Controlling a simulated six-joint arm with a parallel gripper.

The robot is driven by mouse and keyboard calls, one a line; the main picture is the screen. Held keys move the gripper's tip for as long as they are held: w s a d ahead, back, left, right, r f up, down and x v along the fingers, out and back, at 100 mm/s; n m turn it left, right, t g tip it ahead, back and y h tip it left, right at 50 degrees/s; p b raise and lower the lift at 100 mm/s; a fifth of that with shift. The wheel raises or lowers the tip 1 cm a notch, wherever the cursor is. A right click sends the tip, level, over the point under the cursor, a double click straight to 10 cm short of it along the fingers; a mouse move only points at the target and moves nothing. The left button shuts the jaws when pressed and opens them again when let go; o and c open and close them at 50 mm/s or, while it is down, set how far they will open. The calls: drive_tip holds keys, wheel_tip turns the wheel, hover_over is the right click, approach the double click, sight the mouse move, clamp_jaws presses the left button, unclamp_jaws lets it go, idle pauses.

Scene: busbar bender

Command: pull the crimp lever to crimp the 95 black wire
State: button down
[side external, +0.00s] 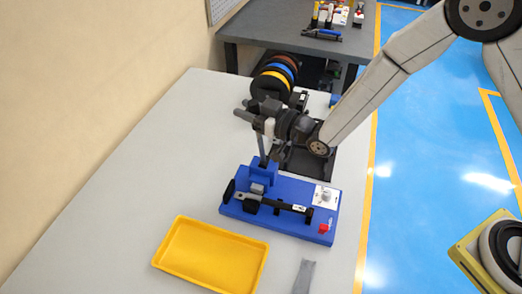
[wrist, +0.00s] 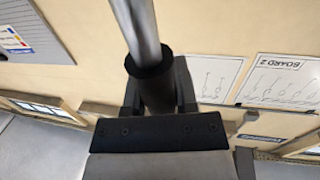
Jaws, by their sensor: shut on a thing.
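The crimp lever (side external: 262,146) is a grey rod rising nearly upright from the blue crimping press (side external: 285,222) in the side external view. My gripper (side external: 260,115) is at the lever's top end, above the press. In the wrist view, the lever's metal rod (wrist: 141,30) ends in a black grip (wrist: 153,75), and my gripper (wrist: 158,92) is shut on that grip, with a finger on each side. A black, wire-like piece (side external: 275,204) with a white label lies across the front of the press. Its seating in the die is too small to tell.
An empty yellow tray (side external: 179,262) lies in front of the press. A grey strip (side external: 304,277) lies at the table's front edge. Several coloured spools (side external: 275,77) stand behind my gripper. The table's left side (side external: 150,165) is clear.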

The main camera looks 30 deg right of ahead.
drive_tip(key=shift+s+d, duration=0.1)
idle(0.3)
drive_tip(key=shift+s+d+r+t+y, duration=0.2)
drive_tip(key=shift+s+d+t+y, duration=0.4)
drive_tip(key=shift+s+d+t, duration=0.4)
drive_tip(key=shift+s+d+f+m+t+y, duration=0.15)
drive_tip(key=shift+s+d+m+t+y, duration=0.2)
drive_tip(key=shift+s+d+t, duration=0.55)
drive_tip(key=shift+s+d+f+m+t+y, duration=0.1)
drive_tip(key=shift+s+d+m+t+y, duration=0.25)
drive_tip(key=shift+s+d+t, duration=0.5)
drive_tip(key=shift+s+d, duration=0.1)
drive_tip(key=shift+c, duration=2)
unclamp_jaws()
drive_tip(key=shift+g, duration=0.25)
